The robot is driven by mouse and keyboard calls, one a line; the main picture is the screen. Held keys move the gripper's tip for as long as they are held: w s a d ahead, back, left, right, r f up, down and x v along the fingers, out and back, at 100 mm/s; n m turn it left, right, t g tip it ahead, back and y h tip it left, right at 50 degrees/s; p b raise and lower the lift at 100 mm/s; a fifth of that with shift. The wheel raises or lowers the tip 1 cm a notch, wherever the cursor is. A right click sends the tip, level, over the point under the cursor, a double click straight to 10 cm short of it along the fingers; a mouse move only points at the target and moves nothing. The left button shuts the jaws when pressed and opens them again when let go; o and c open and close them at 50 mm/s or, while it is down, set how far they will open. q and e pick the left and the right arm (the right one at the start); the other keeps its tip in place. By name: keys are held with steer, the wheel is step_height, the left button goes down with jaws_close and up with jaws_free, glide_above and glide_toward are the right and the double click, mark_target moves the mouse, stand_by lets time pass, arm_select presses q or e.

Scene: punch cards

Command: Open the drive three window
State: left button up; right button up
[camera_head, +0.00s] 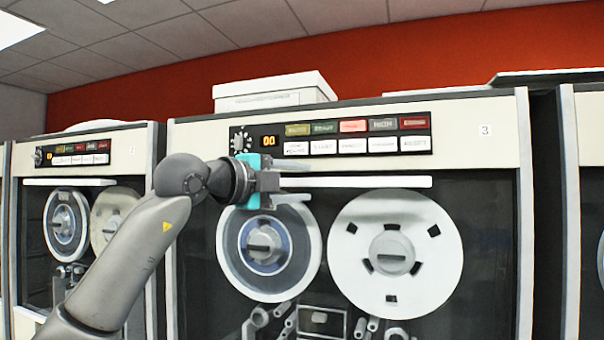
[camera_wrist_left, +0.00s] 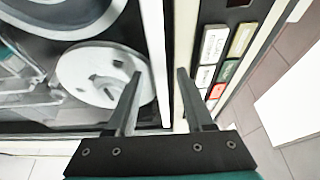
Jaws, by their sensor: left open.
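Drive three (camera_head: 458,150) stands in the middle of the head view, with a "3" on its cream top panel. Its dark glass window (camera_head: 490,250) appears shut over two tape reels. A white horizontal handle bar (camera_head: 380,182) runs along the window's top edge. My left gripper (camera_head: 303,182) is open at the left part of this bar, one finger above and one below it in the picture. In the left wrist view, the bar (camera_wrist_left: 153,50) appears between the open fingers (camera_wrist_left: 160,73); contact cannot be told. My right gripper is not in view.
A control panel (camera_head: 345,136) with coloured buttons and a dial sits just above the bar, close to my upper finger. Another drive (camera_head: 130,160) stands at the left and one (camera_head: 588,130) at the right edge. A white box (camera_head: 275,90) sits on top.

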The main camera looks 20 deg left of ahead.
arm_select(q)
steer(key=shift+w+d, duration=0.25)
steer(key=shift+w, duration=0.3)
jaws_close()
stand_by(1.1)
